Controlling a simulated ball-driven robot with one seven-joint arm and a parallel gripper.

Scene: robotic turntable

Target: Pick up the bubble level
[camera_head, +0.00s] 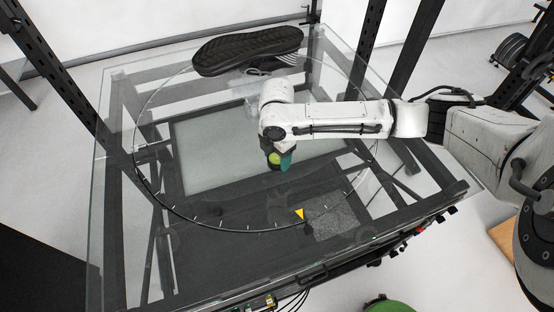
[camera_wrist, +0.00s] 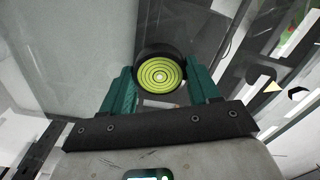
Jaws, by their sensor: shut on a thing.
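The bubble level (camera_wrist: 160,75) is a round black-rimmed disc with a yellow-green face and rings. In the wrist view it sits between the two green fingers of my gripper (camera_wrist: 162,88), which is shut on it. In the head view the yellow-green level (camera_head: 274,159) shows at the end of my arm, beside a green finger of my gripper (camera_head: 281,161). It is over the glass turntable (camera_head: 215,190). I cannot tell exactly how high above the glass it is.
A long black padded object (camera_head: 248,50) lies at the far edge of the glass. A yellow triangular marker (camera_head: 299,214) is near the front of the ring. Dark upright posts (camera_head: 62,75) stand around the table. The front left of the glass is clear.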

